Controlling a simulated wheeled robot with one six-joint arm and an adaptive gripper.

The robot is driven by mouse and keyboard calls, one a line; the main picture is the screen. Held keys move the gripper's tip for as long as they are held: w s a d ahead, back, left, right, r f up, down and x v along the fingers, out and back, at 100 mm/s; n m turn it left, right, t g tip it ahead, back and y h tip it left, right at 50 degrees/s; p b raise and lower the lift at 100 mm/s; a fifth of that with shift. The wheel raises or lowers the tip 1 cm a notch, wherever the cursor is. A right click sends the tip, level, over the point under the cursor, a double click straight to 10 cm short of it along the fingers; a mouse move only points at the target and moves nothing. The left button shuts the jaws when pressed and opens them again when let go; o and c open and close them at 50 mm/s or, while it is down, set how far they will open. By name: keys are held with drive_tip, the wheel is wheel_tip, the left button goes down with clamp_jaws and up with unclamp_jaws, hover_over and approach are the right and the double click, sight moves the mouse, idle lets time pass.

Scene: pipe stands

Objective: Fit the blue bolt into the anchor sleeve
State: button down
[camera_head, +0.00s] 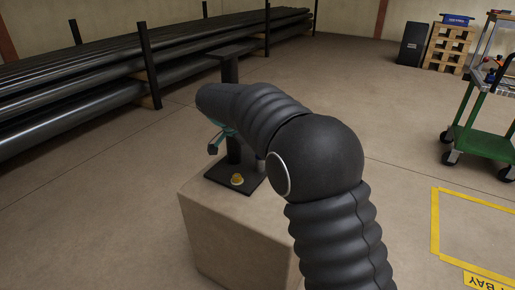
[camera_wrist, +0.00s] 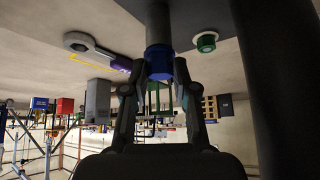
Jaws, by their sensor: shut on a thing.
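My gripper (camera_wrist: 160,92) is shut on the blue bolt (camera_wrist: 160,63), whose faceted blue part sits between the fingertips in the wrist view. A dark cylinder runs from the blue part to the top edge there; I cannot tell whether it is the bolt's shank or something behind it. In the head view my arm hides the bolt, and only a bit of my gripper (camera_head: 217,141) shows beside the black stand (camera_head: 232,70). I cannot identify the anchor sleeve for sure. A yellow round piece (camera_head: 237,180) sits on the stand's black base plate.
The stand rests on a beige block (camera_head: 235,235). The wrist view shows a green round piece (camera_wrist: 206,42), a grey ring-ended tool with a purple end (camera_wrist: 95,50), and a thick black column (camera_wrist: 275,80) close on the right. Pipe racks (camera_head: 90,80) stand left; a green trolley (camera_head: 485,120) stands right.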

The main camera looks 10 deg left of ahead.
drive_tip(key=shift+f, duration=0.25)
drive_tip(key=c, duration=0.8)
unclamp_jaws()
drive_tip(key=shift+r, duration=0.15)
drive_tip(key=p+v, duration=0.2)
drive_tip(key=v, duration=0.3)
drive_tip(key=shift+s, duration=0.1)
